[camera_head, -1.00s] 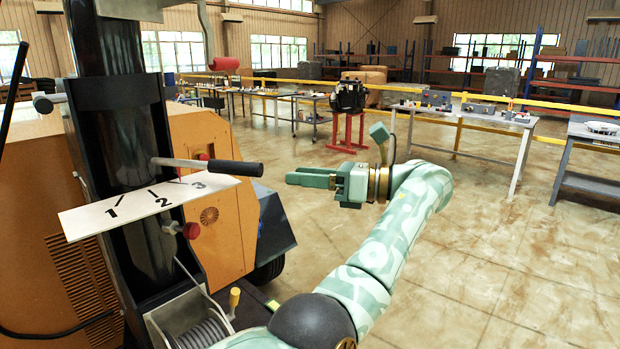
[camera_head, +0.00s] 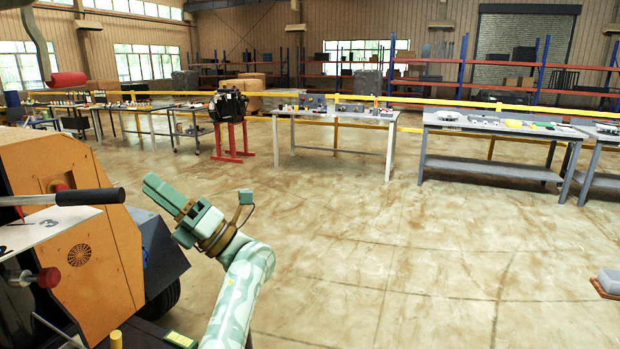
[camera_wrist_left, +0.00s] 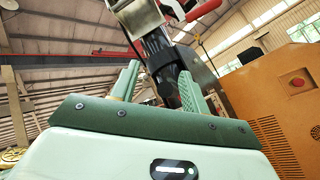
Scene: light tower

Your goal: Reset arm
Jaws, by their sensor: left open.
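My left gripper (camera_head: 170,205) is raised in front of the orange light tower body (camera_head: 92,262) in the head view, pointing up and to the left. It is empty and apart from the tower. In the left wrist view its two fingers (camera_wrist_left: 160,88) stand apart, with the tower's dark mast (camera_wrist_left: 160,58) showing beyond them. A lever with a black grip (camera_head: 90,197) and a numbered white plate (camera_head: 50,228) are at the left edge of the head view. My right gripper is not in view.
A red stand with a black engine (camera_head: 229,120) is at the back. Work tables (camera_head: 335,116) line a yellow rail. A grey bench (camera_head: 490,127) stands at the right.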

